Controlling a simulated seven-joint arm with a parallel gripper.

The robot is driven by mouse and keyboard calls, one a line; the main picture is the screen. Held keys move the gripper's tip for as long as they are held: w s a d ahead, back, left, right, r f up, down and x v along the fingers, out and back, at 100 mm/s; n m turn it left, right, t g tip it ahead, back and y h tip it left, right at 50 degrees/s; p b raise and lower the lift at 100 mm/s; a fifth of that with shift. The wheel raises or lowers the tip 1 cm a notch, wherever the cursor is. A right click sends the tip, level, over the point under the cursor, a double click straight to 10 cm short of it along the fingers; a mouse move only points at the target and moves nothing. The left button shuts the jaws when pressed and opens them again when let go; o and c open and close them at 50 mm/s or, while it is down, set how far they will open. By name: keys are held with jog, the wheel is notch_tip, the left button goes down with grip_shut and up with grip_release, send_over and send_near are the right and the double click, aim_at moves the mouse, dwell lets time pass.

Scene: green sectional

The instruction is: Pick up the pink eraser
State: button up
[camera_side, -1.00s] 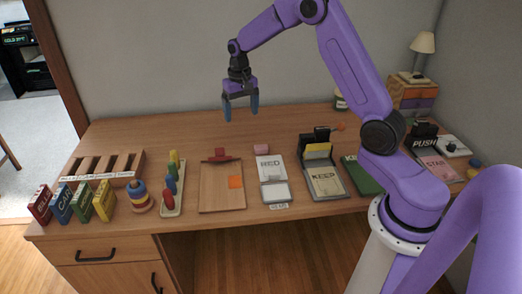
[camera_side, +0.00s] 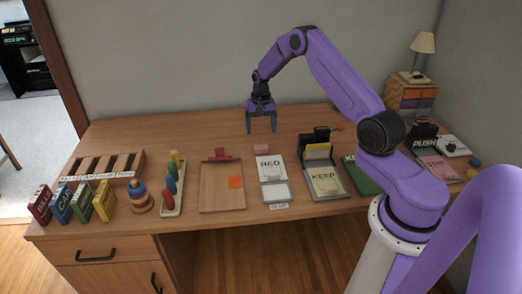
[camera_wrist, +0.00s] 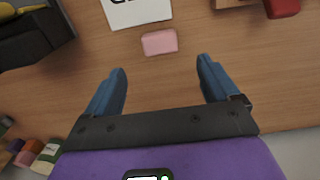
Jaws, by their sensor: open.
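The pink eraser (camera_side: 261,148) lies on the desk just behind the white "RED" card (camera_side: 270,168). In the wrist view the eraser (camera_wrist: 160,42) is a small rounded pink block, ahead of the fingertips and roughly centred between them. My gripper (camera_side: 262,130) is open and empty, pointing down, above the desk and behind the eraser. Its two blue fingers also show in the wrist view (camera_wrist: 162,76), apart from the eraser with bare desk between them.
A wooden tray (camera_side: 208,203) with a red block (camera_side: 221,154) stands left of the card. A black card holder (camera_side: 307,150) stands to the right. The desk around and behind the eraser is bare.

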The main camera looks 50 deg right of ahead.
aim_at(261, 146)
notch_tip(261, 146, down, 9)
jog(key=shift+s+a+r, duration=0.1)
dwell(0.5)
jog(key=shift+c, duration=0.3)
jog(key=c, duration=1.1)
